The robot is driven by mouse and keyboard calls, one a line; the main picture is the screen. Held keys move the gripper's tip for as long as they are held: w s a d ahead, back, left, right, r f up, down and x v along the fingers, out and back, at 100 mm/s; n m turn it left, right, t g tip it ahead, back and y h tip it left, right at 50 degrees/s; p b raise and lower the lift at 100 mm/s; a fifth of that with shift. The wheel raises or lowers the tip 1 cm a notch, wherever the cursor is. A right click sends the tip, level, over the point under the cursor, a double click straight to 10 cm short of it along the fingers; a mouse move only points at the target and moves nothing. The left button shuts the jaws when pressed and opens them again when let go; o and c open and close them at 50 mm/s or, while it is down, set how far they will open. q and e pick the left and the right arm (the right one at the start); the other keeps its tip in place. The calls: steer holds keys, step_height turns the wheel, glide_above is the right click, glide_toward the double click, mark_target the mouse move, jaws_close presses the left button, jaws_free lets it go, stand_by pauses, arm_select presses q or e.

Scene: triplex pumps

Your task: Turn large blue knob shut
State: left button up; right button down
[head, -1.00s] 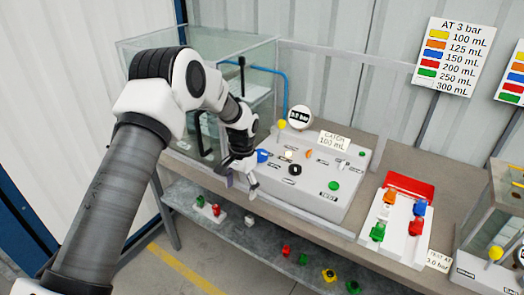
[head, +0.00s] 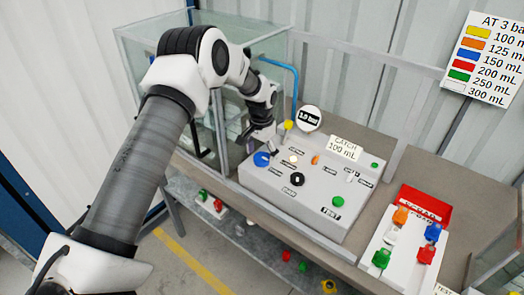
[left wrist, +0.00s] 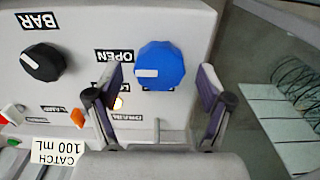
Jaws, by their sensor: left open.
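The large blue knob (head: 261,159) is on the left of the grey sloped panel (head: 335,222). In the left wrist view the blue knob (left wrist: 160,66) is faceted, and its white pointer mark points left, towards the OPEN label (left wrist: 114,56). My left gripper (head: 262,146) is just behind and above the knob. In the left wrist view my left gripper (left wrist: 160,78) is open, with one finger on each side of the knob and gaps visible between. I cannot tell how far the fingertips are from the panel. My right gripper is not in view.
A black knob (left wrist: 42,60) is beside the blue one. A gauge (head: 309,118) and a yellow knob (head: 289,126) stand at the panel's back. A glass tank (head: 135,50) is behind my left arm. A white block with coloured valves (head: 402,245) lies at right.

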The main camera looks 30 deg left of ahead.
arm_select(q)
steer(key=shift+w+f, duration=0.35)
steer(key=shift+f, duration=0.15)
steer(key=shift+s+r, duration=0.3)
steer(key=shift+s, duration=0.05)
steer(key=c, duration=0.3)
steer(key=shift+s, duration=0.1)
steer(key=c, duration=0.6)
steer(key=shift+c, duration=1.3)
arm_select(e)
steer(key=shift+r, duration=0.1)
